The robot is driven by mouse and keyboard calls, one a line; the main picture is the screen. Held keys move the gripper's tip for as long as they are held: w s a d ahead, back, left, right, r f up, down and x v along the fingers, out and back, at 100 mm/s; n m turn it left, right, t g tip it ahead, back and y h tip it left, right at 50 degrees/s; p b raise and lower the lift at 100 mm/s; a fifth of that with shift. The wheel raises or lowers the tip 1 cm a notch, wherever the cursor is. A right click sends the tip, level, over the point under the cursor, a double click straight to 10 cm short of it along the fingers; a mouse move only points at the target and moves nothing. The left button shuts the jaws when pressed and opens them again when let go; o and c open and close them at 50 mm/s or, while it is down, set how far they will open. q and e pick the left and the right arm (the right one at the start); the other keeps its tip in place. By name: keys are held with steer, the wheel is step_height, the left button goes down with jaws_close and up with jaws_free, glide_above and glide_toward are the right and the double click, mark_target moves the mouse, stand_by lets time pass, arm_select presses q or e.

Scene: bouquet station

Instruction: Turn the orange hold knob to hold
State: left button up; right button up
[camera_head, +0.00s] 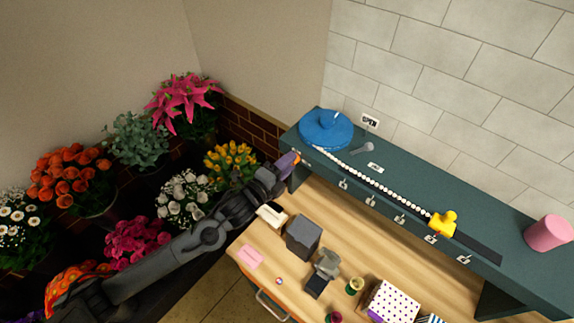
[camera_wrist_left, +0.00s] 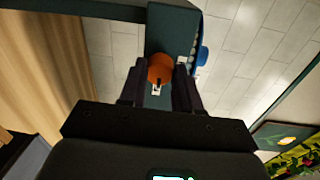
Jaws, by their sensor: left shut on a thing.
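The orange hold knob (camera_wrist_left: 160,68) sits on the teal shelf's end face, seen in the left wrist view, with a dark mark on its lower part. A small white label shows just below it; its text is too small to read. My left gripper (camera_wrist_left: 160,84) has one finger on each side of the knob and is shut on it. In the head view my left gripper (camera_head: 287,164) is at the left end of the teal shelf (camera_head: 330,172), and the knob is mostly hidden there. My right gripper is not in view.
On the shelf are a blue round piece (camera_head: 326,128), a white bead string (camera_head: 375,185), a yellow figure (camera_head: 443,223) and a pink cylinder (camera_head: 548,233). Below, the wooden table holds a dark box (camera_head: 304,235) and a dotted box (camera_head: 393,302). Flower buckets stand at left.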

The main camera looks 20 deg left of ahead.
arm_select(q)
steer(key=shift+m, duration=0.5)
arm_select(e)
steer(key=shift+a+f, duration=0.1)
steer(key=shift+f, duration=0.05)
arm_select(q)
steer(key=o, duration=1.1)
steer(key=shift+c, duration=0.2)
steer(key=shift+s, duration=0.1)
arm_select(e)
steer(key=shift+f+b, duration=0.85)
steer(key=shift+b, duration=0.1)
arm_select(q)
steer(key=v, duration=1)
steer(key=shift+s, duration=0.3)
steer(key=shift+a, duration=0.1)
